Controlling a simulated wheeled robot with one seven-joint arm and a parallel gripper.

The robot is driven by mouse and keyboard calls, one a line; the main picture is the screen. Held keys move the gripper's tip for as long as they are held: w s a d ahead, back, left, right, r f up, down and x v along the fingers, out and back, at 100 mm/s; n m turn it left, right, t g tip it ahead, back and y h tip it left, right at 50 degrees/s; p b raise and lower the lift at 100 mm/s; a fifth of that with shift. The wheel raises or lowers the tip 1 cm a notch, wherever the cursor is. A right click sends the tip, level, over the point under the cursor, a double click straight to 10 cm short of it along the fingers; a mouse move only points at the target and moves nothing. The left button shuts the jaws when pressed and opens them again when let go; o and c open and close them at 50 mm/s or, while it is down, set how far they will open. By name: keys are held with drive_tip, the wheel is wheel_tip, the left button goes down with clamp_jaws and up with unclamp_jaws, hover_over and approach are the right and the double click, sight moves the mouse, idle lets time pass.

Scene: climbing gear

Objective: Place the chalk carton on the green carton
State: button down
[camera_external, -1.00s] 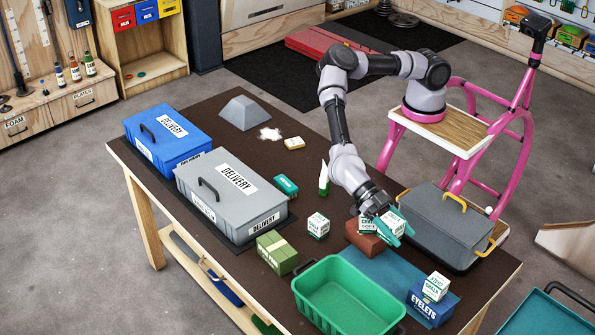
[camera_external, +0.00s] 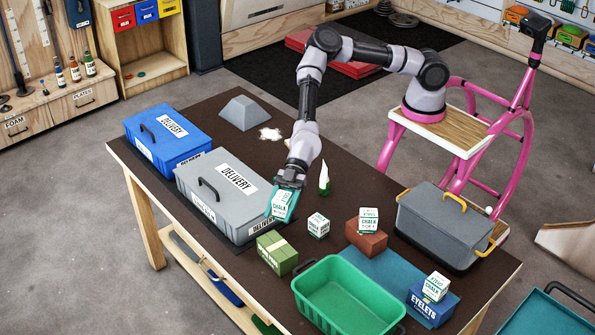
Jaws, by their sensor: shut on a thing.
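My gripper (camera_external: 283,203) is shut on a white-and-teal chalk carton (camera_external: 281,206), held in the air beside the right end of the grey delivery box. The green carton (camera_external: 277,254) sits on the table below and slightly left of the held carton, with a clear gap between them in the picture. Its pale-banded top looks bare. The gripper's teal fingers partly cover the held carton.
Other chalk cartons stand on the table (camera_external: 319,225), on a brown brick (camera_external: 366,240) and on a blue eyelets box (camera_external: 431,308). A grey delivery box (camera_external: 225,190) is left. A green tub (camera_external: 347,298) is in front. A white-and-green bottle (camera_external: 324,178) stands behind.

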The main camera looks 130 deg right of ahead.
sight(272, 251)
drive_tip(key=shift+m+t+h, duration=0.3)
drive_tip(key=shift+m+h, duration=0.3)
drive_tip(key=shift+h, duration=0.1)
drive_tip(key=d+f, duration=0.1)
drive_tip(key=f, duration=0.3)
drive_tip(key=d+f, duration=0.1)
drive_tip(key=f, duration=0.4)
drive_tip(key=d+f, duration=0.1)
drive_tip(key=f, duration=0.4)
drive_tip(key=shift+w+f, duration=0.2)
drive_tip(key=shift+w, duration=0.2)
drive_tip(key=shift+c, duration=0.8)
unclamp_jaws()
drive_tip(key=shift+f, duration=0.1)
